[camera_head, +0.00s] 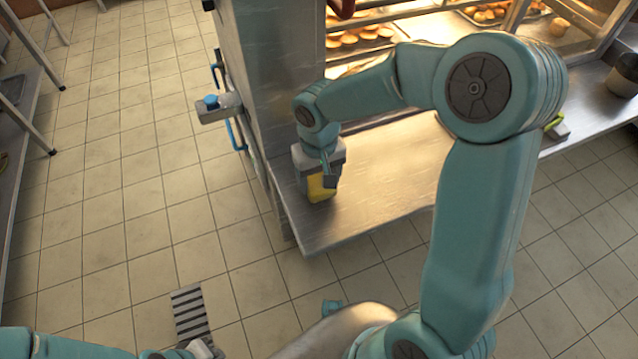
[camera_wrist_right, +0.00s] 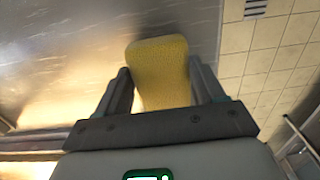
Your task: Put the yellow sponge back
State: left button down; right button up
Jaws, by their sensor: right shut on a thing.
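The yellow sponge (camera_head: 320,188) is at the left front corner of the steel counter (camera_head: 375,195), close to its edge. My right gripper (camera_head: 327,176) points down over that corner and is shut on the sponge. In the right wrist view the sponge (camera_wrist_right: 160,72) sits between the two fingers (camera_wrist_right: 160,92), its far end sticking out past them. I cannot tell whether the sponge touches the counter. My left gripper (camera_head: 200,349) is only partly in view at the bottom edge, and its fingers are not clear.
A steel cabinet side (camera_head: 262,90) stands left of the counter, with a blue handle and a small bracket (camera_head: 215,109) on it. Trays of buns (camera_head: 365,38) sit in the lit case behind. A yellow-green item (camera_head: 555,124) lies at right. The tiled floor at left is open.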

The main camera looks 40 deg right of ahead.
aim_at(319, 180)
notch_tip(319, 180, down, 2)
jog(key=shift+f, duration=0.2)
jog(key=shift+r, duration=0.1)
jog(key=o, duration=0.6)
jog(key=shift+f+b, duration=0.25)
jog(key=shift+b, duration=0.05)
jog(key=o, duration=0.4)
jog(key=shift+r, duration=0.1)
jog(key=shift+r, duration=0.2)
notch_tip(319, 180, up, 12)
jog(key=p, duration=0.3)
jog(key=shift+p, duration=0.3)
